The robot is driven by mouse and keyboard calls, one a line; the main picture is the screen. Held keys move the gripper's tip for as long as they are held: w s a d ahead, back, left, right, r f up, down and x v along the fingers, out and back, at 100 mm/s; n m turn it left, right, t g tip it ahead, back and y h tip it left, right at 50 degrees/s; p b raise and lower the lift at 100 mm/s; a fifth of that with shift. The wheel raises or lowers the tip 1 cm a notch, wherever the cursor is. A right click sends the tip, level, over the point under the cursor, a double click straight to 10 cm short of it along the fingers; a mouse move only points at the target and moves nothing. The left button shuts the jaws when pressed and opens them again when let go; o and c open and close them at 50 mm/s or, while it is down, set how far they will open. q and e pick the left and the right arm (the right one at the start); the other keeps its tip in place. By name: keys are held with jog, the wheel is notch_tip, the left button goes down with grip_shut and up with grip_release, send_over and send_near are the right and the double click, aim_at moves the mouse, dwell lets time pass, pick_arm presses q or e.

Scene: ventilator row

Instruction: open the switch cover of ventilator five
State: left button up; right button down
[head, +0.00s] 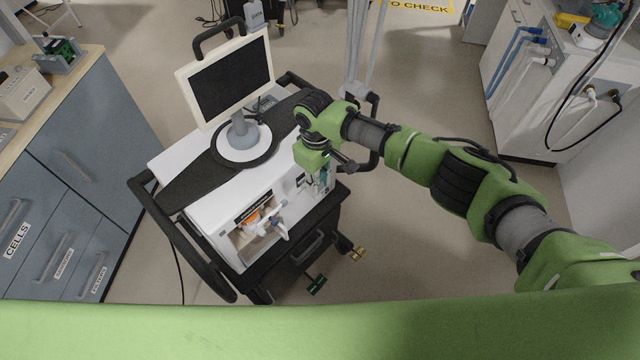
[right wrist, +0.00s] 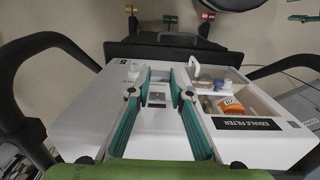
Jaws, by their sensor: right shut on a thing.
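Ventilator five (head: 215,215) is a white unit on a dark cart with a screen on top. A small "5" mark shows on its panel in the right wrist view (right wrist: 123,62). My right gripper (head: 322,182) is at the right part of the ventilator's front, pointing down. In the right wrist view its teal fingers (right wrist: 160,76) reach to the panel, on either side of a small grey switch area (right wrist: 157,97). They are shut on what looks like the switch cover, mostly hidden by the fingertips. I cannot tell the cover's angle. My left gripper is out of view.
Left of the gripper in the head view is an open bay with an orange-labelled filter (head: 252,217) and white fittings (head: 280,230). The cart's black rail (head: 180,235) runs along the left side. Drawers (head: 70,190) stand at the left, another white unit (head: 570,90) at the right.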

dwell(0.4)
jog(key=c, duration=1.8)
grip_release()
jog(key=shift+a, duration=0.1)
jog(key=shift+c, duration=0.2)
notch_tip(320, 180, up, 12)
jog(key=shift+w+a, duration=0.2)
jog(key=shift+w, duration=0.05)
jog(key=shift+f, duration=0.1)
